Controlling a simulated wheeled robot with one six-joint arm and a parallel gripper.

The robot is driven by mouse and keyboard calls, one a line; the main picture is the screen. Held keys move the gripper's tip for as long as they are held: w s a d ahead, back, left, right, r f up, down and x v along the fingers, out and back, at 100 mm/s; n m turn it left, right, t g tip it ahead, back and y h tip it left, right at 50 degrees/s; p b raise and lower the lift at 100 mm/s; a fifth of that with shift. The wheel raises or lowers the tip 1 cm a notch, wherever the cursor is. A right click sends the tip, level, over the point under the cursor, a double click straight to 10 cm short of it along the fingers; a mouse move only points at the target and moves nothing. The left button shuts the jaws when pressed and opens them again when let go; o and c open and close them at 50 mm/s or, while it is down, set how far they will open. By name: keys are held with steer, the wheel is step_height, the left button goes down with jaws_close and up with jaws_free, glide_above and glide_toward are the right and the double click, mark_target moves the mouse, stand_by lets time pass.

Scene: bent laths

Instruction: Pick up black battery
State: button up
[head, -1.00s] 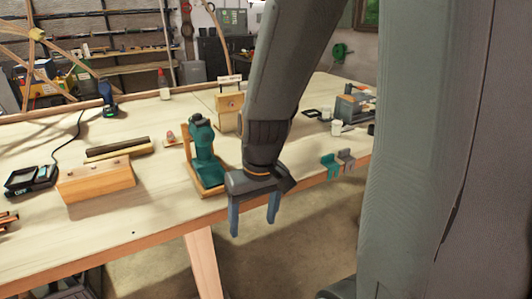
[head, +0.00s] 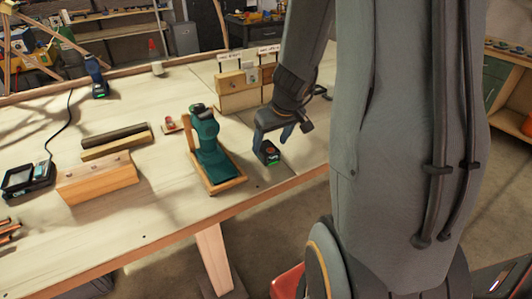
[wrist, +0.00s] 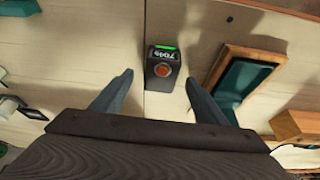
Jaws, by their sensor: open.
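A small black battery (wrist: 163,68) with a green lit strip and an orange round spot lies on the workbench. In the wrist view it is ahead of and between the fingertips of my gripper (wrist: 160,82). The two fingers are spread apart, with a gap on each side of the battery. In the head view the battery (head: 268,153) shows just below my gripper (head: 272,135), partly hidden by it. I cannot tell the exact height of the fingers above the bench.
A teal tool in a wooden holder (head: 216,176) stands just left of the battery. Wooden blocks with labels (head: 239,90) stand behind it. The pale bench top (head: 150,200) is clear in front. A black charger-like device (head: 28,178) sits far left.

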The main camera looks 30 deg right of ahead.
mark_target(268, 148)
steer(key=b+x, duration=0.1)
steer(key=x, duration=0.2)
steer(key=shift+a+f, duration=0.15)
steer(key=shift+f, duration=0.05)
steer(key=c, duration=1.4)
steer(key=shift+r, duration=0.15)
